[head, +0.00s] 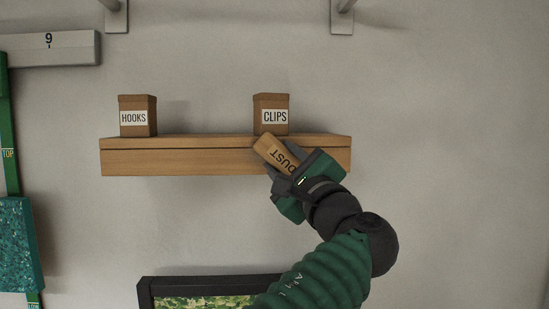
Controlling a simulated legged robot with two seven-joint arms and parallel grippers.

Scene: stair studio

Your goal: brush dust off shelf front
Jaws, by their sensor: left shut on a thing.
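The wooden shelf (185,162) is fixed to the grey wall, with its plain front face toward me. My left gripper (287,163) is in front of the right half of the shelf. It is shut on a tan wooden block marked DUST (270,150), which is tilted and overlaps the shelf front and top edge. I cannot tell whether the block touches the shelf. Its underside is hidden, and no dust can be made out on the front. My right gripper is not in view.
A HOOKS box (138,104) and a CLIPS box (271,101) stand on the shelf, the CLIPS box just above the block. A dark-framed picture (205,282) is below. Green panels (15,245) and a grey bar marked 9 (50,50) are at left. Bare wall lies right.

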